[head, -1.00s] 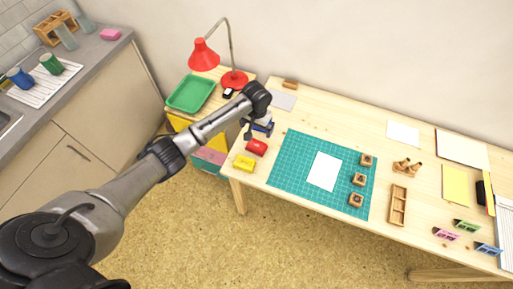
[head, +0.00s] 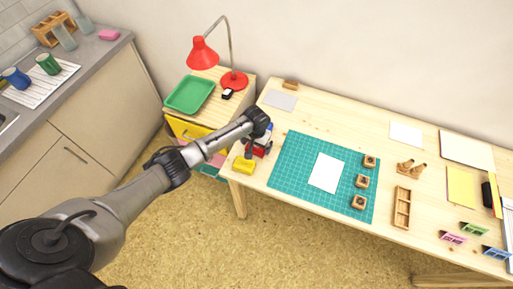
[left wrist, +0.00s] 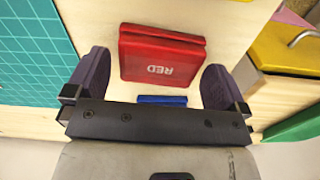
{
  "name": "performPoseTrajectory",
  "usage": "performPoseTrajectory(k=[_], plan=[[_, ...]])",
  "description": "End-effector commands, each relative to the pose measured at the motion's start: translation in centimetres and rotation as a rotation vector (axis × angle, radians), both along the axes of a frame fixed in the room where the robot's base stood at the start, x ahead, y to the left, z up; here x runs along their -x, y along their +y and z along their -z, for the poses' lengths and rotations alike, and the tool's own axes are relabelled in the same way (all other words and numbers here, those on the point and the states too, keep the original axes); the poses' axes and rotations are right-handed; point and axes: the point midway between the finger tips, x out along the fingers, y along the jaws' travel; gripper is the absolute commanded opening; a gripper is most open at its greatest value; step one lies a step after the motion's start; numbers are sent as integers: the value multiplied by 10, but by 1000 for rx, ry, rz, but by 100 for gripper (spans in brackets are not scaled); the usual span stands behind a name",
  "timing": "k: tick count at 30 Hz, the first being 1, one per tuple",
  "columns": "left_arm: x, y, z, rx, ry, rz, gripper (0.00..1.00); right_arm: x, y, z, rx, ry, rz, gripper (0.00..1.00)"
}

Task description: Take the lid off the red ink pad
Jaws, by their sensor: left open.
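The red ink pad (left wrist: 162,58) lies on the wooden table, its closed red case lettered "RED", upside down in the left wrist view. In the head view the red ink pad (head: 264,151) is partly hidden by my left gripper (head: 256,146). The left gripper (left wrist: 157,75) is open, with one dark finger to each side of the pad's near part. Clear gaps show between the fingers and the pad, so it is not gripped. Whether the lid is loose cannot be seen.
A blue pad (left wrist: 162,99) shows beside the red one, partly covered by the gripper body. The green cutting mat (head: 290,160) is to the right. A drawer cabinet with a green tray (head: 190,94) and red lamp (head: 203,54) stands left.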

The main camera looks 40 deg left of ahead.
Motion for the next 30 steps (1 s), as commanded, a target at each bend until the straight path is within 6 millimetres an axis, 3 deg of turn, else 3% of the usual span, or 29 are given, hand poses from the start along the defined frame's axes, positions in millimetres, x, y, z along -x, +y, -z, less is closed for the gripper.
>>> performPoseTrajectory(k=[10,22,30], plan=[[0,0,4,1,-1,1,99,0,0,1,0,0,0,43],[0,0,4,1,-1,1,61,0,-1,1,4,0,-2,43],[0,0,3,1,-1,1,60,0,-2,1,7,0,-4,43]])
